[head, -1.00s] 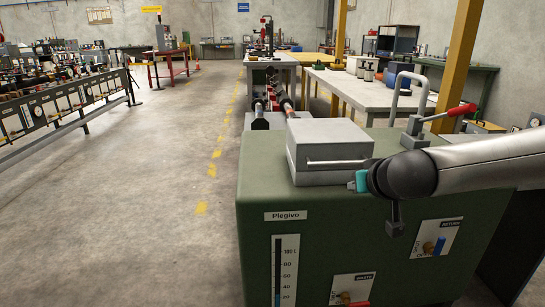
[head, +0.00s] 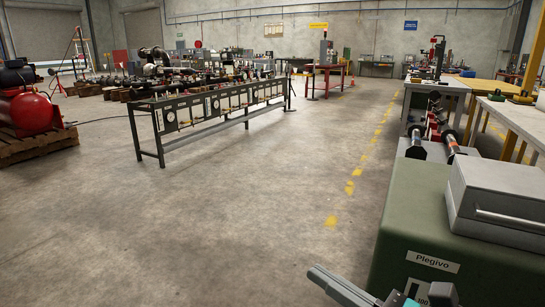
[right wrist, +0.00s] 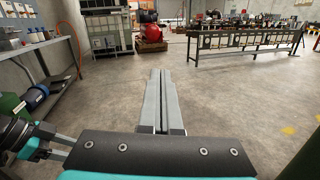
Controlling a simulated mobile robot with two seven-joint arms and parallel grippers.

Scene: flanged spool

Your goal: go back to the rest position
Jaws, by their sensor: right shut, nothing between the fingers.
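My right gripper (head: 330,277) is low at the bottom of the head view, left of the green cabinet and apart from it. In the right wrist view its two long grey fingers (right wrist: 161,85) lie together, shut and empty, pointing out over bare floor. A dark and teal part of my other arm, with grey finger-like bars (right wrist: 56,146), shows at the left edge of the right wrist view. It is partly hidden by my right gripper's body, so its jaw state is unclear. My left gripper does not show in the head view.
The green cabinet (head: 405,226) labelled Plegivo, with a grey lidded box (head: 500,195) on top, stands at the right. A long gauge bench (head: 215,108) is further off. A red compressor (head: 33,110) is at far left. The middle floor is clear.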

